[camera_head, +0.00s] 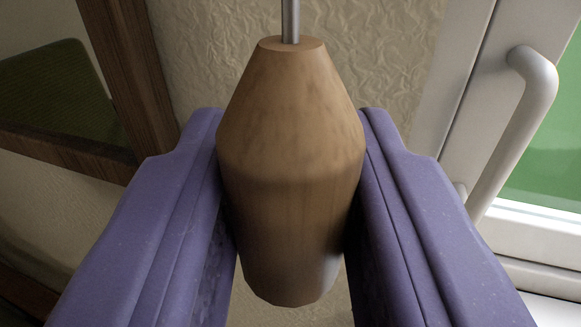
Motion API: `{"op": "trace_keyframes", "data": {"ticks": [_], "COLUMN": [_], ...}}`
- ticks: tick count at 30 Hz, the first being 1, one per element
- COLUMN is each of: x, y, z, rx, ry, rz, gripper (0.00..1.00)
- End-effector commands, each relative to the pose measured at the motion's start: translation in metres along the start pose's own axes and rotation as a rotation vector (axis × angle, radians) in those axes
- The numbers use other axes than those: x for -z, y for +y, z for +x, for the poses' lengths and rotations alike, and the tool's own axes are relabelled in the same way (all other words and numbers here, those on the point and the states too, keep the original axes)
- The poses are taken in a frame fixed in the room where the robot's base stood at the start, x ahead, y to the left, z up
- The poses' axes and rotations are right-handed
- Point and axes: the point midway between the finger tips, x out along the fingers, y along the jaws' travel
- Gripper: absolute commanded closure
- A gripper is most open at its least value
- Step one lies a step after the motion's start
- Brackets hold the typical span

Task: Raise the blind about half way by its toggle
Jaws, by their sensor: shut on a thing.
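The toggle (290,170) is a tapered wooden piece hanging upright in the middle of the camera view. A thin grey cord or rod (291,18) runs up from its flat top and out of the picture. My gripper (290,150) has purple fingers on the left and right sides of the toggle, and it is shut on it. The blind itself is not identifiable in this view.
A white window frame with a pale handle (532,95) stands close on the right, with green glass or ground (550,165) beyond it. A dark wooden frame (128,75) with a green panel (55,85) is on the left. A textured cream wall (385,60) lies behind.

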Motion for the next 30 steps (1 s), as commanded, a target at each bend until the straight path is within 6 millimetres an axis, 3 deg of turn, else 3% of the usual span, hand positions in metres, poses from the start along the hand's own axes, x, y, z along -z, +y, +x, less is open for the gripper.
{"op": "trace_keyframes", "data": {"ticks": [12,15,24,25,27,30], "x": [-0.102,-0.111,-0.108,-0.108,-0.108,-0.108], "y": [0.000,0.000,0.000,0.000,0.000,0.000], "z": [0.000,0.000,0.000,0.000,0.000,0.000], "rx": [0.000,0.000,0.000,0.000,0.000,0.000], "ry": [-0.002,-0.003,-0.002,-0.002,-0.002,-0.001], "rz": [0.001,0.001,0.001,0.001,0.001,0.000], "gripper": [1.00,1.00,1.00,0.63,0.47,0.47]}}
